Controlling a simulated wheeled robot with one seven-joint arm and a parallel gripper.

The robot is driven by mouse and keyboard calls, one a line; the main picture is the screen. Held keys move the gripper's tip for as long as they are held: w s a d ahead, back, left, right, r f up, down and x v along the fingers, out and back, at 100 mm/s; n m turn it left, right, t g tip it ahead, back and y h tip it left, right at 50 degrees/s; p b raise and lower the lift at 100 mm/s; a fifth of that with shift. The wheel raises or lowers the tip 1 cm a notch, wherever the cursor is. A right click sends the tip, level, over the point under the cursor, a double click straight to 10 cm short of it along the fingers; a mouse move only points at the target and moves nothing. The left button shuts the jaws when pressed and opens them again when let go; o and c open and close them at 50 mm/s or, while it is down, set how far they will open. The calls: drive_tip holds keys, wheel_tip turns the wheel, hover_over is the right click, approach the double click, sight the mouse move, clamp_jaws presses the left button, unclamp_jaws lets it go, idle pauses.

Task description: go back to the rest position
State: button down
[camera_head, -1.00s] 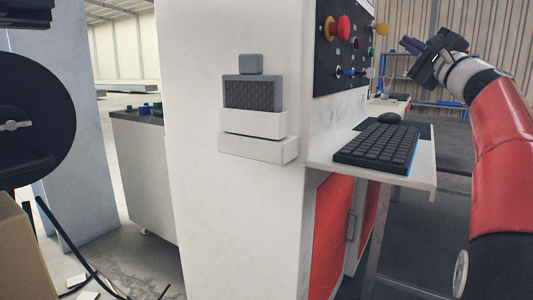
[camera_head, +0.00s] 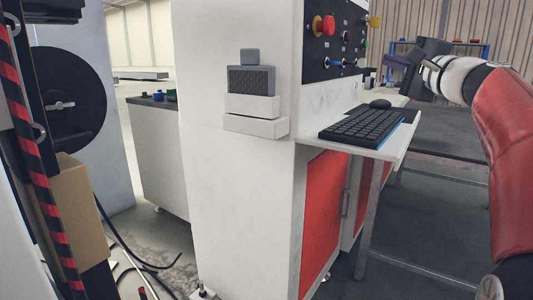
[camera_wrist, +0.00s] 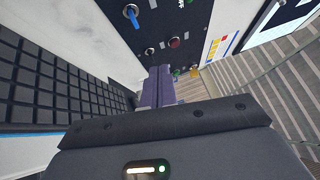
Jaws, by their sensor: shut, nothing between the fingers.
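My gripper (camera_head: 396,61) is at the upper right in the head view, at the end of my red and white arm. It points left toward the control panel (camera_head: 334,38) and is held above the shelf with the keyboard. In the wrist view its purple fingers (camera_wrist: 158,86) are together with nothing between them. The panel's knobs and buttons show beyond the fingertips. I cannot tell the exact gap between the fingertips and the panel.
A red-and-black striped post (camera_head: 38,185), a cardboard box (camera_head: 80,207) and a black reel (camera_head: 62,92) stand at left. Cables lie on the floor.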

drive_tip(key=s+a+f+n+g, duration=0.1)
drive_tip(key=a+f, duration=0.1)
drive_tip(key=s+a+f+n+g+p, duration=0.1)
drive_tip(key=s+a+f, duration=0.1)
drive_tip(key=a, duration=0.1)
drive_tip(key=s+a+f+n+g, duration=0.1)
drive_tip(key=s+a+f, duration=0.1)
drive_tip(key=f, duration=0.1)
drive_tip(key=shift+a+f+n+g+p, duration=0.1)
drive_tip(key=shift+a+n+g+p, duration=0.2)
drive_tip(key=shift+a+g, duration=0.1)
drive_tip(key=s+a+f+n+g+h+p, duration=0.2)
drive_tip(key=s+a+f+n+g, duration=0.15)
drive_tip(key=s+f, duration=0.5)
drive_tip(key=s+a+f+n+g+h+p, duration=0.1)
drive_tip(key=s+a+f+n+g, duration=0.25)
drive_tip(key=s+f, duration=0.45)
drive_tip(key=s+d+f+n+g+h+p, duration=0.1)
drive_tip(key=s+d+f+n+g+h, duration=0.1)
drive_tip(key=s+f, duration=0.8)
drive_tip(key=d+f+n+h, duration=0.1)
drive_tip(key=n, duration=0.1)
drive_tip(key=shift+s+f+n+h, duration=0.15)
drive_tip(key=shift+s+n+h, duration=0.05)
drive_tip(key=shift+n+h, duration=0.2)
drive_tip(key=c, duration=2.2)
unclamp_jaws()
drive_tip(key=shift+d, duration=0.1)
